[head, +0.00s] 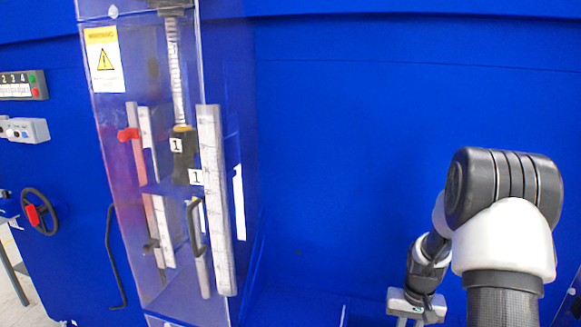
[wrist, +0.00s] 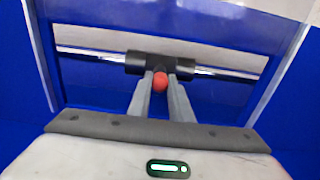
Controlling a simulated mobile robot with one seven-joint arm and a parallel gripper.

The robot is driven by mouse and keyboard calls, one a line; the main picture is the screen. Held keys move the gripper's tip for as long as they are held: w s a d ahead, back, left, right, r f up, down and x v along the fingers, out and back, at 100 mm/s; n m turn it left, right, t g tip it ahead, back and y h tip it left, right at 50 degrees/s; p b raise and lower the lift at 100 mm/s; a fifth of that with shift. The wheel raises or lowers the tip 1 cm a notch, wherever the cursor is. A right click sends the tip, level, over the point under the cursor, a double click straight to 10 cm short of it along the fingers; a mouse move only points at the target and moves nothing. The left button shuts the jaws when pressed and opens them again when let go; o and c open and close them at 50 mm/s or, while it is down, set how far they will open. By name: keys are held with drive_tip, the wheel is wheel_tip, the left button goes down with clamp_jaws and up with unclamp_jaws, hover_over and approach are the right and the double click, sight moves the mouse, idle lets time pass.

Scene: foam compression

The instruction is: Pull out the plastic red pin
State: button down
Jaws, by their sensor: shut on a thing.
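In the wrist view, the round red end of the pin (wrist: 160,81) sits between the two fingertips of my gripper (wrist: 160,76). The gripper is shut on it. The pin meets a black sleeve (wrist: 134,63) on a horizontal silver rod (wrist: 88,53); how deep it sits is hidden. In the head view, my gripper (head: 411,319) is at the bottom right, its fingertips cut off by the lower edge, and the held pin is out of sight. Another red knob (head: 128,134) shows on a post at the left in the head view, far from my gripper.
A tall clear-walled case with a warning label (head: 104,60), a spring (head: 178,75) and upright rulers (head: 215,200) stands left of centre. A handwheel (head: 42,213) and control boxes (head: 24,130) are at the far left. The blue wall (head: 400,120) between case and arm is bare.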

drive_tip(key=shift+r+p, duration=1.2)
drive_tip(key=shift+r, duration=0.65)
idle(0.6)
drive_tip(key=shift+r+p, duration=1.6)
drive_tip(key=shift+r, duration=0.8)
